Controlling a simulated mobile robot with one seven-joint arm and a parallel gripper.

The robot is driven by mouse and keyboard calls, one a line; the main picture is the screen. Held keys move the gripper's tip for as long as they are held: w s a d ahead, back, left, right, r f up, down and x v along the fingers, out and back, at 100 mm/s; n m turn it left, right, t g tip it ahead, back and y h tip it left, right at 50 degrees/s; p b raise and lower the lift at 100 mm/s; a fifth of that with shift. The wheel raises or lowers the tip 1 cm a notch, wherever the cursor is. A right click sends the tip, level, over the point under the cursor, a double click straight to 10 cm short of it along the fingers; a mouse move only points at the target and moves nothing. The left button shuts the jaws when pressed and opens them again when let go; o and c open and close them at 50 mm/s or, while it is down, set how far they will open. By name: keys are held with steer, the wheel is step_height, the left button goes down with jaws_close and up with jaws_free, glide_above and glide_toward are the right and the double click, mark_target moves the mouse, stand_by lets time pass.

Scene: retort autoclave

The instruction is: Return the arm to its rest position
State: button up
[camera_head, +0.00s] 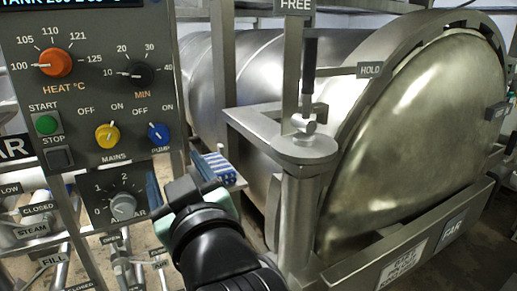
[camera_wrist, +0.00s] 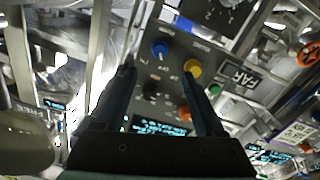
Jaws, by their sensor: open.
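My gripper (camera_head: 178,180) is in front of the lower right part of the control panel in the head view, right of the air knob (camera_head: 123,206). Its two fingers stand apart with nothing between them. In the wrist view my gripper (camera_wrist: 158,73) also shows open, with the panel beyond the fingers. There the blue pump knob (camera_wrist: 160,50) and black timer knob (camera_wrist: 151,90) show between the fingers, and the yellow mains knob (camera_wrist: 193,68) is by the right fingertip. I cannot tell whether a finger touches the panel.
The large steel vessel (camera_head: 420,140) with its domed door fills the right. A post with a black-gripped lever (camera_head: 309,70) stands beside it. Pipes and valve tags (camera_head: 38,208) crowd the lower left.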

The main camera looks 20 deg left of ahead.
steer(key=w+d+r+m+t+h+p, duration=0.25)
steer(key=d+r+m+t, duration=0.35)
steer(key=d+r, duration=0.5)
steer(key=s+d+r+m+t+h, duration=0.3)
steer(key=s+d+r+t+h, duration=0.1)
steer(key=d+r, duration=0.3)
steer(key=s+d+r+m+t+h, duration=0.4)
steer(key=d+r+t+h, duration=0.1)
steer(key=d+r+h, duration=0.2)
steer(key=shift+d+t+p, duration=0.15)
steer(key=shift+t+p, duration=0.25)
